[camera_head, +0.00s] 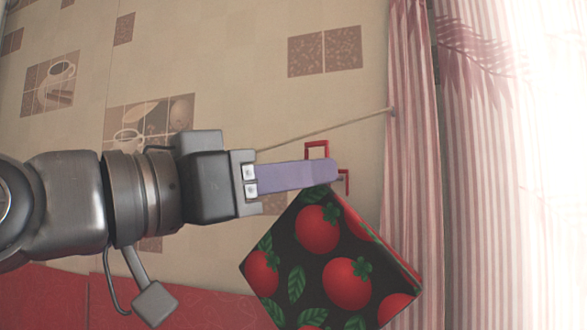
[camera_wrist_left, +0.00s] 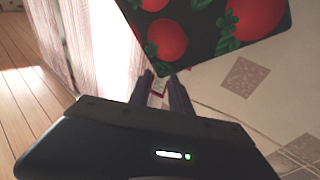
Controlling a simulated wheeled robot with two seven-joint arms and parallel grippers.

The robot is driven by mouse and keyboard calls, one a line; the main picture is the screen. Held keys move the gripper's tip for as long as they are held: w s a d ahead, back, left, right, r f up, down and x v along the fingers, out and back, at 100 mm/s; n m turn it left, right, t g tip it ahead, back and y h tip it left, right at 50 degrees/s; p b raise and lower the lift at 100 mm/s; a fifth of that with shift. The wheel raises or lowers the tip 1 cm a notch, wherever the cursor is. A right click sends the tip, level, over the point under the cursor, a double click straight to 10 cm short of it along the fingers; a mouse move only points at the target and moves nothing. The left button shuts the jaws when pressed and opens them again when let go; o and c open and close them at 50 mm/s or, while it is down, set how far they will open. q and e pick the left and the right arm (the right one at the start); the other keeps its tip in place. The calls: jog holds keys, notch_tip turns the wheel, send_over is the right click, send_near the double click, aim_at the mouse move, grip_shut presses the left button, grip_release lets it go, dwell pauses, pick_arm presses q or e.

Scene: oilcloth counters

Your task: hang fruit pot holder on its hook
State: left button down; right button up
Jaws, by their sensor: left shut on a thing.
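The pot holder (camera_head: 322,262) is a dark square with red tomatoes and green leaves and a red edge. In the head view it hangs corner-up below the purple fingertips of my left gripper (camera_head: 333,171). My left gripper is shut on its top corner area. The wrist view also shows the pot holder (camera_wrist_left: 215,22) beyond the fingers (camera_wrist_left: 163,80). Thin red angular pieces (camera_head: 317,146) show above and to the right of the fingertips. I cannot tell which are the holder's loop and which the hook, as the fingers hide their middle. My right gripper is not in view.
A tiled wall (camera_head: 235,65) with brown picture tiles stands behind. A striped pink curtain (camera_head: 412,200) hangs close on the right by a bright window. A thin cord (camera_head: 330,128) runs from the curtain to behind my gripper. A red surface (camera_head: 190,295) lies at lower left.

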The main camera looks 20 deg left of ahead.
pick_arm(q)
jog(key=shift+w+d+f+b, duration=0.15)
jog(key=shift+w+f, duration=0.1)
jog(key=shift+w, duration=0.75)
jog(key=shift+w+f+b, duration=0.15)
jog(key=shift+w+f, duration=0.1)
jog(key=shift+w, duration=0.7)
jog(key=shift+w+d+f+b, duration=0.15)
jog(key=shift+w+f, duration=0.1)
jog(key=shift+w, duration=0.75)
jog(key=shift+a, duration=0.1)
jog(key=c, duration=1.1)
grip_release()
jog(key=b+v, duration=0.2)
jog(key=v, duration=0.5)
jog(key=shift+s+a+b, duration=0.3)
jog(key=shift+b, duration=0.05)
